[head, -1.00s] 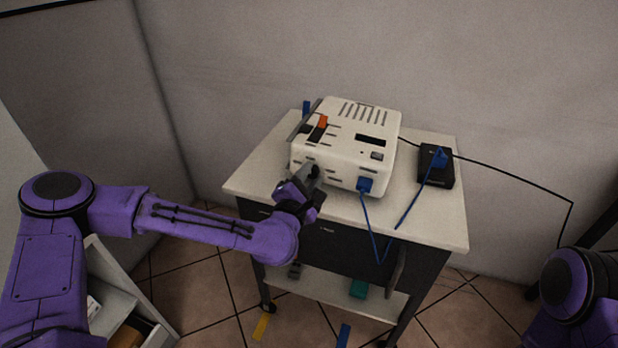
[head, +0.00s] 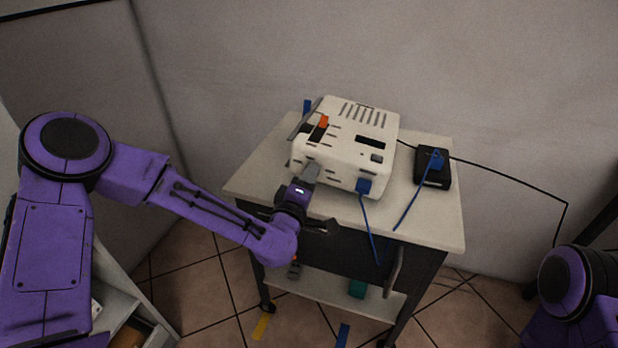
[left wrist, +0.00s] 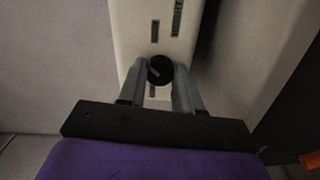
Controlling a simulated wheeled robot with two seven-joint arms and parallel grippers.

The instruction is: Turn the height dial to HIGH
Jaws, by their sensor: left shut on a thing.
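The height dial (left wrist: 159,70) is a round black knob on the front face of the white machine (left wrist: 128,22), seen in the left wrist view. My left gripper (left wrist: 160,78) is shut on the dial, with one grey finger on each side of it. In the head view the left gripper (head: 308,174) is at the front left of the white machine (head: 352,148) and hides the dial. A light mark on the dial runs at a slant. I cannot read the dial labels. My right arm shows only at the right edge, with its gripper out of view.
The machine stands on a light-topped cart (head: 433,219). A blue cable (head: 366,222) hangs from its front. A black box (head: 431,167) with a blue plug is to the right, and a black cable runs from there along the wall.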

